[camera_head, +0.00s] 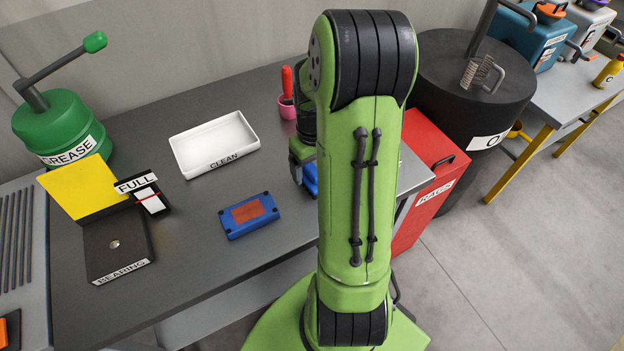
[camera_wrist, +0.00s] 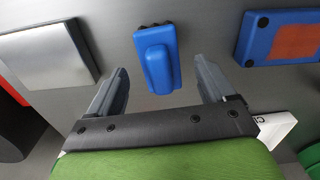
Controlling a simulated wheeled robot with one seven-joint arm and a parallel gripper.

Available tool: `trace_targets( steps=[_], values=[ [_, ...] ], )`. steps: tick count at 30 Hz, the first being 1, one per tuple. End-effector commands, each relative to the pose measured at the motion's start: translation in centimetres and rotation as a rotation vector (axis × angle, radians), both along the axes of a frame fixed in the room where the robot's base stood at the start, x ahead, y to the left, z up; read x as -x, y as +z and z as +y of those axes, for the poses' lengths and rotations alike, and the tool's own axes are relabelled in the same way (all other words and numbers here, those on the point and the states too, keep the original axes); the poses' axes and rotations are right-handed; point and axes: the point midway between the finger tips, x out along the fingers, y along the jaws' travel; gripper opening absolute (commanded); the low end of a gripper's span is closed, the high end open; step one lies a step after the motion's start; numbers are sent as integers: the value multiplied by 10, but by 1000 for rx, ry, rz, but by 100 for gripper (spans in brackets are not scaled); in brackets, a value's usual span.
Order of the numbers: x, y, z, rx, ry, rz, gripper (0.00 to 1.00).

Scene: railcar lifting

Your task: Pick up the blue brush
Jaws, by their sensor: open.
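The blue brush (camera_wrist: 145,42) lies on the grey bench top in the wrist view, with a raised blue handle along its middle and dark bristles at its far edge. My gripper (camera_wrist: 160,72) is open. Its two grey fingers stand apart to the left and right of the brush, with no visible contact. I cannot tell the height of the fingertips over the bench. In the head view only a small blue part of the brush (camera_head: 311,180) shows, next to my dark gripper; my green arm hides the rest.
A blue block with an orange-brown top (camera_head: 250,215) lies left of the gripper. A white CLEAN tray (camera_head: 186,158) is behind it. A pink cup (camera_head: 287,108) with a red-handled tool stands at the back. A silver-topped block (camera_wrist: 45,56) lies left in the wrist view.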

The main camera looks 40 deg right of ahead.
Motion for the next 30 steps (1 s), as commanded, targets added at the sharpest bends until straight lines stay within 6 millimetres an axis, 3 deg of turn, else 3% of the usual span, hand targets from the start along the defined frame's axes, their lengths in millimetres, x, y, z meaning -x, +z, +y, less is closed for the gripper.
trace_targets(
  steps=[3,6,13,25,30],
  values=[
    [2,-27,1,-4,-1,4,83],
    [1,-40,1,-3,0,3,83],
    [1,-41,0,0,0,1,83],
    [1,-41,0,0,0,1,23],
    [1,-40,0,0,0,1,23]
  ],
)
